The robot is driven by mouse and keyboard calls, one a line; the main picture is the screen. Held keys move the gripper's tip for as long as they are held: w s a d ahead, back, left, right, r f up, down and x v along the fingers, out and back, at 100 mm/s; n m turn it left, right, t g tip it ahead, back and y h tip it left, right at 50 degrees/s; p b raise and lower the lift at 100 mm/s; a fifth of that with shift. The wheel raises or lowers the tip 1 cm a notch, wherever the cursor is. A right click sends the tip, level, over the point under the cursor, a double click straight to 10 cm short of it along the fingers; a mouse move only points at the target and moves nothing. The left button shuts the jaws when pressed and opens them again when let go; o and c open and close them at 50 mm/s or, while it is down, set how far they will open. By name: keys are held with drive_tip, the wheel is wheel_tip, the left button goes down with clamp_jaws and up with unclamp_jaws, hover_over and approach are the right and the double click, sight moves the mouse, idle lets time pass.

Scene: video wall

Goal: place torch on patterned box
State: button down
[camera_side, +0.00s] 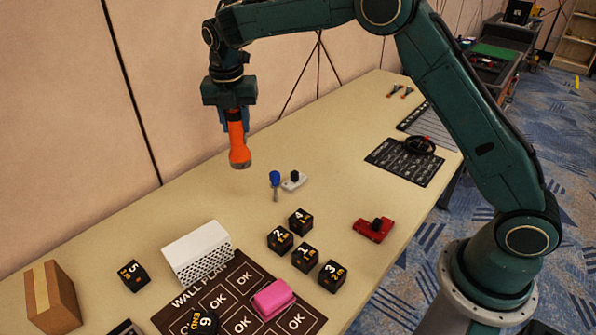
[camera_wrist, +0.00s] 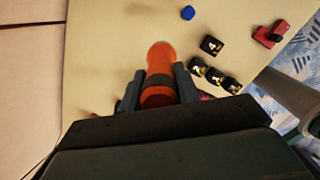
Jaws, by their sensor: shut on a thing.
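My gripper (camera_side: 233,117) is shut on the orange torch (camera_side: 238,148) and holds it well above the table, hanging nearly upright with its wide end down. In the wrist view the torch (camera_wrist: 160,68) sits between the two fingers (camera_wrist: 158,90). A white box with a dotted, perforated front (camera_side: 198,252) stands on the table at the lower left, nearer the side camera than the torch; it looks like the patterned box. Its top is bare. I cannot make this box out in the wrist view.
Several black numbered cubes (camera_side: 304,258) stand right of the white box. A dark mat (camera_side: 250,285) bears a pink block (camera_side: 273,299). A brown carton (camera_side: 52,297) stands far left. The wall borders the table's left.

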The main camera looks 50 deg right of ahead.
drive_tip(key=s+a+n, duration=0.2)
drive_tip(key=a, duration=0.7)
drive_tip(key=s+a+n, duration=0.1)
drive_tip(key=s+a, duration=0.1)
drive_tip(key=a, duration=0.8)
wheel_tip(320, 180, down, 9)
drive_tip(key=shift+w+d, duration=0.15)
drive_tip(key=shift+w, duration=0.1)
drive_tip(key=shift+f, duration=0.4)
drive_tip(key=c, duration=1)
unclamp_jaws()
drive_tip(key=r, duration=0.8)
drive_tip(key=s+a+r, duration=0.1)
drive_tip(key=r, duration=0.4)
drive_tip(key=shift+s, duration=0.1)
drive_tip(key=shift+d, duration=0.1)
